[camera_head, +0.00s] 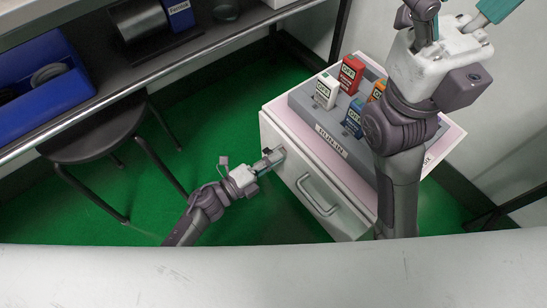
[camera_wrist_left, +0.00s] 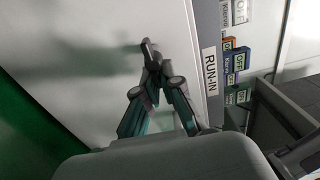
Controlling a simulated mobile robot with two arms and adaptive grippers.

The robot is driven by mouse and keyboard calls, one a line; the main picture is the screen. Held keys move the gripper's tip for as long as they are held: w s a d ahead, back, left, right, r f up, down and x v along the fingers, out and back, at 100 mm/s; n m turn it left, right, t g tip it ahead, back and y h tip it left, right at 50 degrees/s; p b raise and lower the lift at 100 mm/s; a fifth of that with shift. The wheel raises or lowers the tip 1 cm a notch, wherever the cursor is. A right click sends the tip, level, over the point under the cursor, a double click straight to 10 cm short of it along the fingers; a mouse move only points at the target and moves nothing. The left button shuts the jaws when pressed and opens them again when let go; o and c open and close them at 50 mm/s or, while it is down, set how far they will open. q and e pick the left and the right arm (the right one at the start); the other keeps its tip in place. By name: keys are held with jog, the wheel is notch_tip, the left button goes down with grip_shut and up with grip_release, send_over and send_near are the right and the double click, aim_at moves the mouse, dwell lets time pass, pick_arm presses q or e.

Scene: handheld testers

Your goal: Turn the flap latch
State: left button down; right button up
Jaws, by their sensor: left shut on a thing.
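The flap latch (camera_wrist_left: 149,47) is a small dark piece on the pale front of a cabinet (camera_head: 350,220). In the head view it sits near the upper left of that front, mostly hidden by my fingers. My left gripper (camera_head: 271,157) reaches it from the left and is shut on it. In the left wrist view the fingertips (camera_wrist_left: 153,68) meet around the lower end of the latch. My right gripper (camera_head: 457,14) is high at the upper right, its fingers spread, with the tips partly cut off by the frame edge.
A grey rack labelled RUN-IN (camera_head: 331,141) holds several coloured testers, such as a red one (camera_head: 350,74), on the cabinet top. A bar handle (camera_head: 319,195) juts from the cabinet front below the latch. A black stool (camera_head: 95,135) and a bench with a blue bin (camera_head: 40,95) stand left.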

pick_arm(q)
jog(key=c, duration=1.3)
grip_release()
jog(key=shift+w+a+f, duration=0.1)
jog(key=shift+w+a, duration=0.2)
jog(key=shift+s+d, duration=0.1)
jog(key=v, duration=1.2)
